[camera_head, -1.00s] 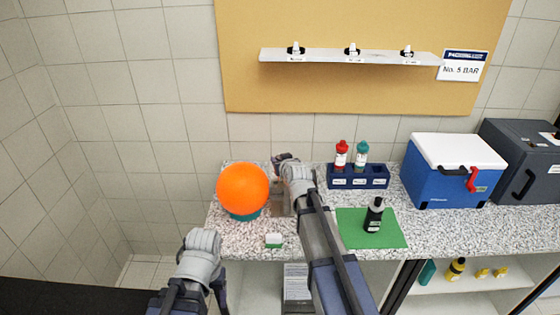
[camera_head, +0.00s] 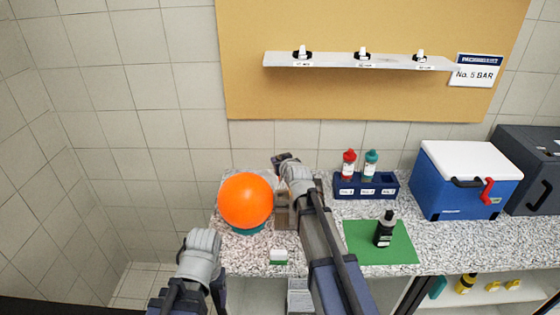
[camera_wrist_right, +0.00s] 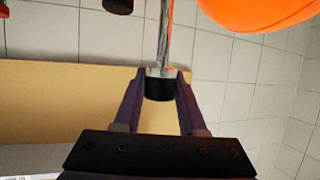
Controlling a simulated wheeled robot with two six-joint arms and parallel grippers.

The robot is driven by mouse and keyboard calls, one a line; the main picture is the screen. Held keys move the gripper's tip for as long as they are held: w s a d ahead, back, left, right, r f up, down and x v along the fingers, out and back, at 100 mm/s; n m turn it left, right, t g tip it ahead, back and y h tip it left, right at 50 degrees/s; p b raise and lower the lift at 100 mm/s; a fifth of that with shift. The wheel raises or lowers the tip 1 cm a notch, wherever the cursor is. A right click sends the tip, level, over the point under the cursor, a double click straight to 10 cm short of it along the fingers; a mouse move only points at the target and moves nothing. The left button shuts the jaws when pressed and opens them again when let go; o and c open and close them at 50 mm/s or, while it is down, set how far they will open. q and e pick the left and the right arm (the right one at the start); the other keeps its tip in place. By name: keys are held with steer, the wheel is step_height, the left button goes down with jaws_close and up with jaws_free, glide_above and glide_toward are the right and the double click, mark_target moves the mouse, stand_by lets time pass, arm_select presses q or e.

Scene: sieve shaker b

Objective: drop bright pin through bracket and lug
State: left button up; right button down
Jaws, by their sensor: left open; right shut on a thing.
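My right gripper (camera_head: 284,160) is above the back of the bench, just right of the orange ball. In the right wrist view the right gripper (camera_wrist_right: 160,82) is shut on the black head (camera_wrist_right: 159,89) of a bright metal pin (camera_wrist_right: 165,30). The pin's shaft runs out from between the fingers to the top of that picture. A grey-brown block (camera_head: 283,215) stands under the right arm and is mostly hidden by it. I cannot make out a bracket or lug. My left gripper (camera_head: 192,300) is open and empty in front of the bench, partly cut off below.
The orange ball (camera_head: 245,198) sits on a teal base beside the right arm.

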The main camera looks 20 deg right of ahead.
mark_target(280, 180)
steer(key=shift+s+f+b, duration=0.1)
steer(key=shift+f+b, duration=0.4)
steer(key=shift+f, duration=0.1)
step_height(280, 180, down, 4)
steer(key=b, duration=0.4)
steer(key=shift+f, duration=0.2)
steer(key=shift+f+b, duration=2.15)
steer(key=shift+b, duration=0.2)
stand_by(0.4)
steer(key=shift+r, duration=0.15)
steer(key=shift+r+p, duration=1.75)
steer(key=shift+p, duration=0.15)
steer(key=shift+f+b, duration=1.4)
stand_by(0.4)
